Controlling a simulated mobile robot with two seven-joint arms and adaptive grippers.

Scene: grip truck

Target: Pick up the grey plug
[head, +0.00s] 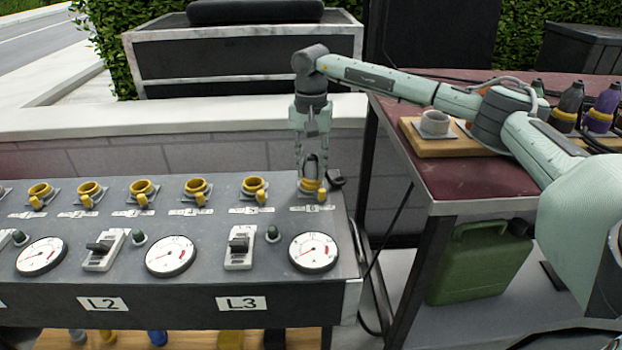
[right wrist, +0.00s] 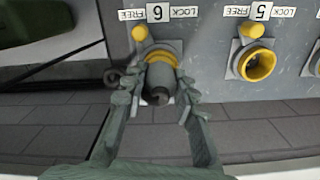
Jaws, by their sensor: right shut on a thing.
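My right gripper (head: 311,158) reaches down over the rightmost socket of the grey panel. In the right wrist view its two fingers (right wrist: 159,93) are closed around a grey plug (right wrist: 160,76), one on each side. The plug, also visible in the head view (head: 313,167), stands upright at socket 6, with the yellow ring (head: 312,185) around its lower end. How deep it sits in the socket is hidden. A dark cable end shows beside the plug. My left gripper is not in view.
Several empty yellow-ringed sockets (head: 254,187) line the panel (head: 203,268) to the left, above gauges and switches. The red table (head: 465,180) at the right holds a wooden board (head: 436,148), more plugs (head: 571,97) and cables. A green canister (head: 480,262) stands below it.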

